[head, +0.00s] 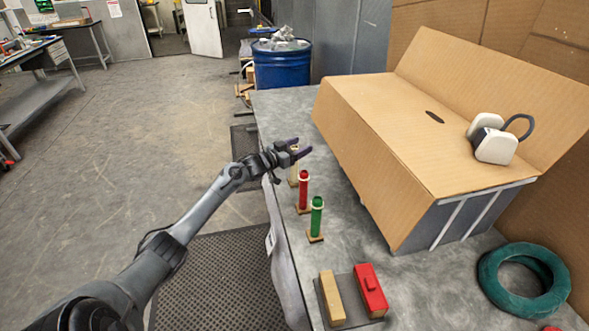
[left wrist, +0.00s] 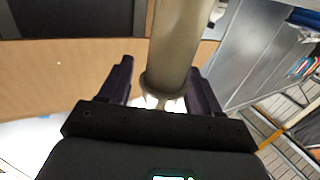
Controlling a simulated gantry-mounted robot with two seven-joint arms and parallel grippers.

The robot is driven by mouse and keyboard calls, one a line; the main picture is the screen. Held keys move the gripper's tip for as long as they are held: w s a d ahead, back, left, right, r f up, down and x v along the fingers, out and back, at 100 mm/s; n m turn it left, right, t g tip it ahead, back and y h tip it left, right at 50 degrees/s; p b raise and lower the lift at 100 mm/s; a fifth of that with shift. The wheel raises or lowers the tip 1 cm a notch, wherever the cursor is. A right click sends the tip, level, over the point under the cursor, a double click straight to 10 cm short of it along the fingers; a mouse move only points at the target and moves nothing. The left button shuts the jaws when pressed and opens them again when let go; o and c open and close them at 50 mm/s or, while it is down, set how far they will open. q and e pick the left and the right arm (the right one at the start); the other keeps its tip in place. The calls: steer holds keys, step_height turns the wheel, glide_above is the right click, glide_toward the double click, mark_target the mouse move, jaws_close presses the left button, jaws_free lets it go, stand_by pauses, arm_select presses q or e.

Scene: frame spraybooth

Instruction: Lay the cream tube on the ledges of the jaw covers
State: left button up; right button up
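The cream tube (head: 293,172) stands on the bench near its left edge, partly hidden by my left gripper (head: 298,149). In the left wrist view the cream tube (left wrist: 178,45) and its collar lie between the two dark fingers of my left gripper (left wrist: 160,80). A gap shows between the left finger and the tube, so the gripper looks open around it. A tan block (head: 331,298) and a red block (head: 371,291), which look like the jaw covers, sit side by side on a dark base at the bench front. My right gripper is not in view.
A red tube (head: 303,188) and a green tube (head: 316,217) stand upright on wooden bases close to the gripper. A large cardboard-covered booth (head: 385,135) fills the bench's right side. A teal ring (head: 500,284) lies at the front right. Bare bench (head: 349,222) lies between tubes and booth.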

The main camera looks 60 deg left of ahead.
arm_select(q)
jaws_close()
stand_by(0.3)
